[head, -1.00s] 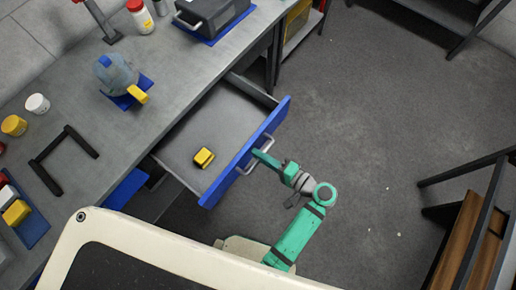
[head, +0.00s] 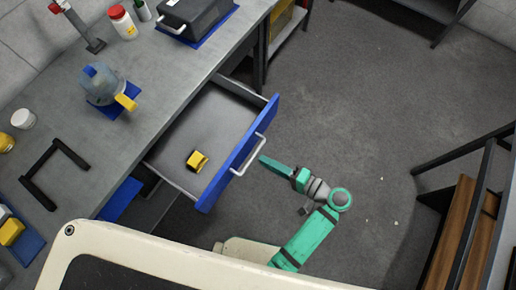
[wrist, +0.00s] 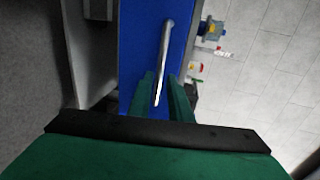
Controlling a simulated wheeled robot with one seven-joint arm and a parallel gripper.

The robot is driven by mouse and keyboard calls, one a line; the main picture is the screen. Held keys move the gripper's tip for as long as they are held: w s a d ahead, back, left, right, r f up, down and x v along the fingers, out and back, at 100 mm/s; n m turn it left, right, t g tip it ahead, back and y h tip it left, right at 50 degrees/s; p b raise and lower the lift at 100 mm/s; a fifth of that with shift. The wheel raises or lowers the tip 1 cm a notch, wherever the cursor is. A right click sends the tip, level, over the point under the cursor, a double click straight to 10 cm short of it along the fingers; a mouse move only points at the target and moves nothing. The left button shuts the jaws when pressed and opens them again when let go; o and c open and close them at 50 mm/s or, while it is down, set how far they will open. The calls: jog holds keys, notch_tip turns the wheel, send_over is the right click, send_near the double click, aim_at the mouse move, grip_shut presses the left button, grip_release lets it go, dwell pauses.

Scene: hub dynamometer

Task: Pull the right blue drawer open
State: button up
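The right blue drawer (head: 222,180) stands pulled out from the bench, its grey inside exposed. Its light metal handle (head: 250,157) is on the blue front, and the handle also shows in the wrist view (wrist: 164,60). A yellow and black block (head: 197,161) lies inside the drawer. My gripper (head: 264,161) is just outside the handle, with a small gap visible in the head view. In the wrist view the two green fingers (wrist: 162,98) are apart, with the handle seen between and beyond them. The gripper is open and holds nothing.
A second blue drawer front (head: 121,197) is at the left under the bench (head: 150,100). A jug (head: 103,84), a black case (head: 195,16) and a black frame (head: 52,172) stand on the bench. Open floor lies right of my arm; a wooden-topped rack (head: 465,225) is at the far right.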

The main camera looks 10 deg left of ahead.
jog(key=shift+v, duration=2.2)
jog(key=shift+f, duration=0.1)
